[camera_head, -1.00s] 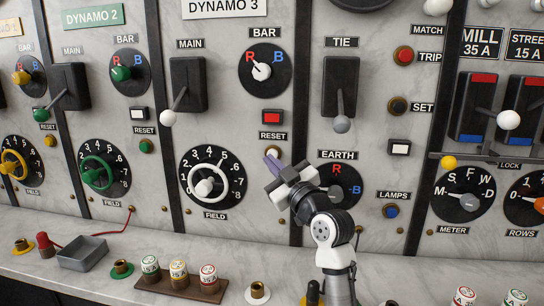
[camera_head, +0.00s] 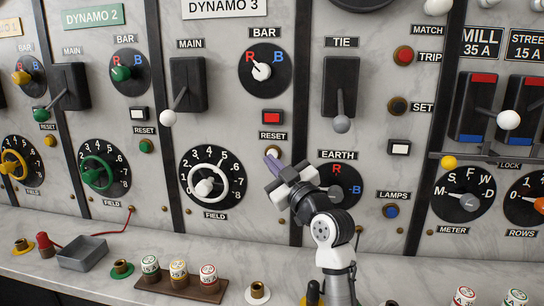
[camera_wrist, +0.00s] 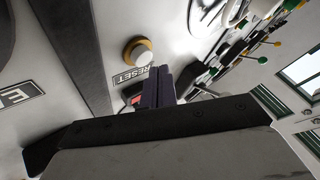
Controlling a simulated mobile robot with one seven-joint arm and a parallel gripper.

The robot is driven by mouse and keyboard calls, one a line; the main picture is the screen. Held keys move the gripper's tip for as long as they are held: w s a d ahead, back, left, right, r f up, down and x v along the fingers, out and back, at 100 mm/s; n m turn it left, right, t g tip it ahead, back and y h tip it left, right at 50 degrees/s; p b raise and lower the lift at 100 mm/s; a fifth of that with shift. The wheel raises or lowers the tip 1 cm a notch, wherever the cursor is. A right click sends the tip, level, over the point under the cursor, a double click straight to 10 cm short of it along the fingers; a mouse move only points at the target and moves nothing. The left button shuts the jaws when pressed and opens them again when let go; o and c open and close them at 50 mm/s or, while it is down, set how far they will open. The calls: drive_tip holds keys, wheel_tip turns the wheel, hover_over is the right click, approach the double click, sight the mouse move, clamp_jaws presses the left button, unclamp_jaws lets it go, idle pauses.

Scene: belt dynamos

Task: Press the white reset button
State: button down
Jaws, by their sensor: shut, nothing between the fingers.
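The white reset button (camera_head: 273,151) of Dynamo 3 sits in a brass collar below the RESET label, mostly hidden by my fingertips in the head view. In the wrist view the button (camera_wrist: 136,53) is clear, a pale cap in a brass ring, above the label RESET (camera_wrist: 132,76). My gripper (camera_head: 271,162) is shut and empty, its dark purple fingers pointing at the panel close by the button. In the wrist view the fingertips (camera_wrist: 160,72) lie to the lower right of the button. I see no clear contact.
A red square lamp (camera_head: 272,117) is above the RESET label. The FIELD dial (camera_head: 211,178) is to the left, the EARTH dial (camera_head: 342,184) to the right, partly behind my gripper. Fuses (camera_head: 178,275) and a grey tray (camera_head: 82,252) stand on the ledge below.

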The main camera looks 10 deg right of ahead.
drive_tip(key=shift+w+b, duration=0.2)
drive_tip(key=shift+b, duration=0.1)
drive_tip(key=shift+w+d, duration=0.15)
drive_tip(key=shift+w, duration=0.05)
drive_tip(key=shift+w+d+b, duration=0.1)
drive_tip(key=shift+w+b, duration=0.1)
drive_tip(key=shift+b, duration=0.1)
drive_tip(key=shift+w+r, duration=0.2)
drive_tip(key=shift+r, duration=0.35)
idle(1.1)
drive_tip(key=shift+s+a, duration=0.15)
drive_tip(key=shift+a, duration=0.05)
drive_tip(key=shift+s+a+f+b, duration=0.15)
drive_tip(key=shift+s+f+b, duration=0.05)
drive_tip(key=shift+s+b, duration=0.2)
drive_tip(key=shift+a+f, duration=0.1)
drive_tip(key=shift+a, duration=0.05)
drive_tip(key=shift+s+a+f+b, duration=0.15)
drive_tip(key=shift+s+a, duration=0.1)
drive_tip(key=shift+s, duration=0.5)
drive_tip(key=shift+s+a+b, duration=0.2)
drive_tip(key=shift+s+a, duration=0.1)
drive_tip(key=shift+s, duration=0.4)
drive_tip(key=shift+s+a+f+b, duration=0.15)
drive_tip(key=shift+s+a, duration=0.1)
drive_tip(key=shift+s, duration=0.5)
